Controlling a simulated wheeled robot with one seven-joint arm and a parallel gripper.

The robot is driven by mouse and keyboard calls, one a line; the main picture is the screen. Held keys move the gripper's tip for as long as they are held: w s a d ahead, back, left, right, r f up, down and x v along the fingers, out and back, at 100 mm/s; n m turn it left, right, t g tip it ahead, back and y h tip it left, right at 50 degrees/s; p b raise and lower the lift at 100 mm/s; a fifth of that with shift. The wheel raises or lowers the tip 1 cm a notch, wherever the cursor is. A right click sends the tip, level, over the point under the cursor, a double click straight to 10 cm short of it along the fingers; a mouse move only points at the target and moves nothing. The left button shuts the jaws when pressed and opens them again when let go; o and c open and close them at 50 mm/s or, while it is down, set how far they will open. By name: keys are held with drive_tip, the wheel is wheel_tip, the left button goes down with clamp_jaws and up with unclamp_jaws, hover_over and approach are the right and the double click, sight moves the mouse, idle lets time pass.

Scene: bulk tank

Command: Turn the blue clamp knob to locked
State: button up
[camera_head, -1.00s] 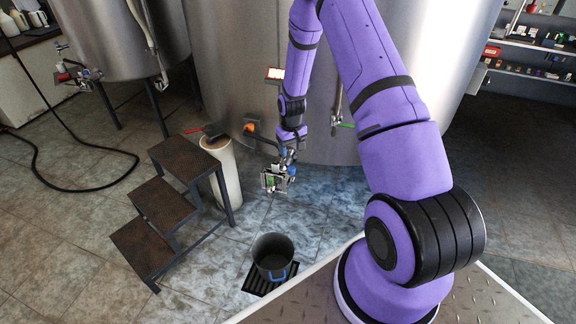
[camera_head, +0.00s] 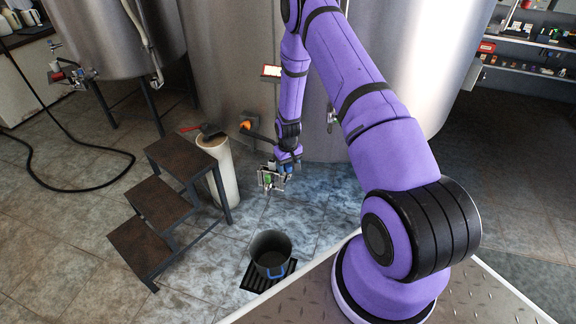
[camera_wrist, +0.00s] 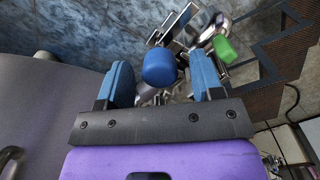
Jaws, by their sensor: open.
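The blue clamp knob (camera_wrist: 160,68) shows in the wrist view, centred between the two blue fingertips of my gripper (camera_wrist: 163,80). My gripper is open, with a gap on each side of the knob; I cannot tell how far the fingers reach along it. The knob belongs to a metal fitting with a green handle (camera_wrist: 224,48) to its right. In the head view my gripper (camera_head: 284,164) is at this fitting (camera_head: 269,179), low in front of the large tank. The knob's lock position cannot be read.
The steel tank (camera_head: 230,70) stands close behind the fitting. A black pot (camera_head: 271,250) sits on a floor grate below it. Brown steps (camera_head: 150,210) and a pale cylinder (camera_head: 222,165) stand to the left. Floor between the steps and the pot is clear.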

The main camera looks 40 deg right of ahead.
drive_tip(key=c, duration=0.9)
drive_tip(key=shift+m, duration=0.4)
drive_tip(key=m, duration=0.3)
drive_tip(key=shift+m, duration=0.4)
drive_tip(key=m, duration=0.4)
drive_tip(key=shift+m, duration=0.3)
drive_tip(key=m, duration=0.8)
drive_tip(key=shift+m, duration=0.3)
